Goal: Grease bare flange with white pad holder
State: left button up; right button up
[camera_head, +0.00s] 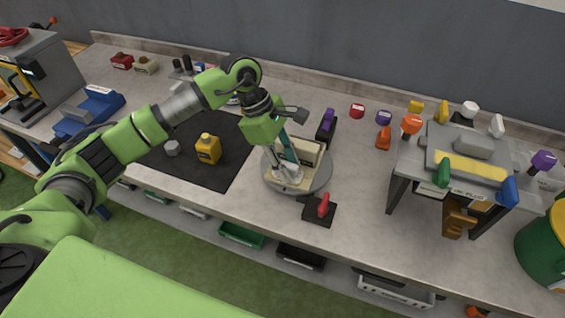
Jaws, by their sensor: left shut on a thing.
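A round grey turntable (322,181) stands on the bench and carries a cream rail piece (308,153) with a teal strip (288,146) by it. My left gripper (283,169) comes down over the turntable, its fingers close against the rail piece. It is shut on a pale thing, largely hidden, so I cannot tell what it is or whether it touches a flange. A white-topped piece (470,108) stands at the back right. Another white piece (497,125) is beside the grey stand. I cannot tell which is the white pad holder. My right gripper is not in view.
A red-handled black block (319,210) sits in front of the turntable. A grey stand (418,176) with coloured handles and a green drum (545,245) are at right.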

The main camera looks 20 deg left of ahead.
pick_arm(q)
jog(key=shift+d, duration=0.2)
jog(key=shift+d+r, duration=0.1)
jog(key=shift+d, duration=0.95)
jog(key=shift+b, duration=0.3)
jog(key=shift+d, duration=1)
jog(key=shift+a+b, duration=0.1)
jog(key=shift+b, duration=0.2)
